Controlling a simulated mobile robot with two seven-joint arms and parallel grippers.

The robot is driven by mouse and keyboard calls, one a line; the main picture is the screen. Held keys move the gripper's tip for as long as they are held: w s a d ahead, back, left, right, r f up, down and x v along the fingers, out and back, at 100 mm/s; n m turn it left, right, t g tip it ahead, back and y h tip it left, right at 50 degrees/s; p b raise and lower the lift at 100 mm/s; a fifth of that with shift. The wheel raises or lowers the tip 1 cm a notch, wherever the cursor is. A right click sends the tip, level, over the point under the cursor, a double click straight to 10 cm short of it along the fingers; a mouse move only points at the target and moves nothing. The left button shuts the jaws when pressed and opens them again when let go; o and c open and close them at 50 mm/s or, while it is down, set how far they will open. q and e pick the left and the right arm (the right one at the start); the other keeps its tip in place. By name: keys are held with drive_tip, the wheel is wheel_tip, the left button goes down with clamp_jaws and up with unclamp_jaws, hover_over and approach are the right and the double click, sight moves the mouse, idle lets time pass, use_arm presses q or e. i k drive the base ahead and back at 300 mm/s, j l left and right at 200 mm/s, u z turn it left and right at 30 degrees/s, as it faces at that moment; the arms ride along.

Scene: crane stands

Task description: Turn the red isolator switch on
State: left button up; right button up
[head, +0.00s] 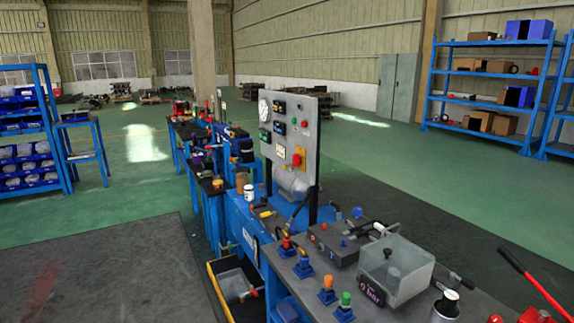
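A red switch (296,160) on a yellow backing plate sits low on the right half of the upright grey control panel (312,105). It is the panel's only red-on-yellow control, and it is small in the head view. I cannot tell which way its knob is turned. Neither of my grippers is in view, and nothing touches the panel's front.
The panel stands on a cluttered blue bench. A clear box (397,272), a grey box (335,243) and several coloured valves stand nearer. A yellow-rimmed bin (221,299) is beside the bench. Open floor (110,265) lies left; a blue shelf (492,88) stands at right.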

sight(297, 160)
drive_tip(key=i+j+z, duration=0.15)
drive_tip(key=z, duration=0.3)
drive_tip(key=i+j+z, duration=0.2)
drive_tip(key=z, duration=0.25)
drive_tip(key=i+j+z, duration=0.2)
drive_tip(key=j, duration=0.25)
drive_tip(key=j+z, duration=0.15)
drive_tip(key=j, duration=0.3)
drive_tip(key=i+j, duration=0.1)
drive_tip(key=j, duration=0.35)
drive_tip(key=i+j+z, duration=0.1)
drive_tip(key=j, duration=0.4)
